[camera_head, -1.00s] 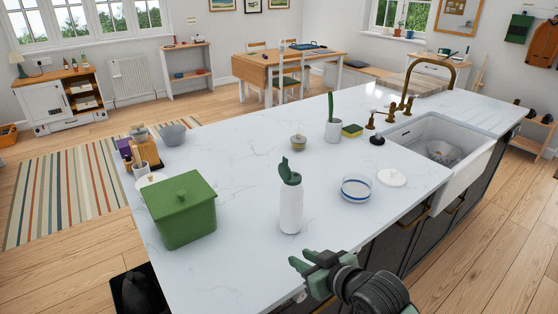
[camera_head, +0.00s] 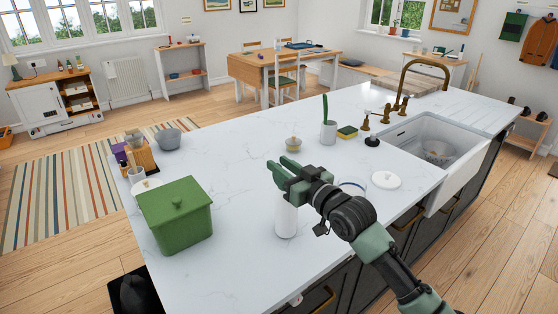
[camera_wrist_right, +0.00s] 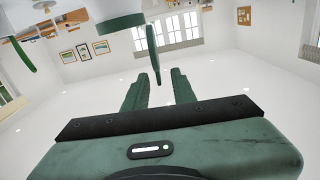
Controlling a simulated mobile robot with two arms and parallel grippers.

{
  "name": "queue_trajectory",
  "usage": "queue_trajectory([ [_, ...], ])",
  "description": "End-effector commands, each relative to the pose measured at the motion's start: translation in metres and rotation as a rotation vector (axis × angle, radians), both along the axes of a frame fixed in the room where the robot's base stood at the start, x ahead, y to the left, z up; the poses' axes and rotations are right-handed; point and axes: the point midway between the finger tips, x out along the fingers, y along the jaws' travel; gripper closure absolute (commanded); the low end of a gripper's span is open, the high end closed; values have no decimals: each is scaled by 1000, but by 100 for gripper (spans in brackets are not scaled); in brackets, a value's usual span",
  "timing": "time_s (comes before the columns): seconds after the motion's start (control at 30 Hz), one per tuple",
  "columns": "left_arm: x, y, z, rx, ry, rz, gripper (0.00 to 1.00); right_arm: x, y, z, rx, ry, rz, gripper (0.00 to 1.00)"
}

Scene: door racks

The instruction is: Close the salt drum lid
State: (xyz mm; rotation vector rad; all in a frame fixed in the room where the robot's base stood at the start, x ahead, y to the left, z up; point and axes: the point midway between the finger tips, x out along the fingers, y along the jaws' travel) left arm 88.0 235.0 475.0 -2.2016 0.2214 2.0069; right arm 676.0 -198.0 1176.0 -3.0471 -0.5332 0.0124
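The salt drum (camera_head: 286,220) is a white cylinder standing upright on the counter, partly behind my right gripper. Its green lid is hidden by the gripper in the head view. In the right wrist view, turned upside down, a thin green flap that looks like the raised lid (camera_wrist_right: 152,50) stands beyond the fingers, roughly in line with the gap between them. My right gripper (camera_head: 281,167) is at the height of the drum's top, with its two fingers apart and nothing visibly clamped. Whether it touches the lid I cannot tell. My left gripper is not in view.
A green lidded box (camera_head: 177,220) stands left of the drum. A glass dish (camera_head: 352,186) and white disc (camera_head: 386,180) lie to the right, the dish partly behind my arm. A small lidded pot (camera_head: 293,144) stands behind. The counter between box and drum is clear.

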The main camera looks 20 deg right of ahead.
Motion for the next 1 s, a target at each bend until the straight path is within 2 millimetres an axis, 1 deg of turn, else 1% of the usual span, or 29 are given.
queue_trajectory([
  [0.03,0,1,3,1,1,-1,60,5,1,1,1,0,-1,74],
  [0.13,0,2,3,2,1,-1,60,9,3,0,1,1,0,74],
  [0.37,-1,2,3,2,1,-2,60,10,4,-1,0,1,0,74],
  [0.4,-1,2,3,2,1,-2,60,10,4,-1,0,1,0,77],
  [0.47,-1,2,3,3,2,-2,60,10,4,-1,0,1,0,93],
  [0.5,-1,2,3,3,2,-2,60,10,4,-1,0,1,0,100],
  [1.0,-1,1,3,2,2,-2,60,10,4,-1,-1,2,0,100],
])
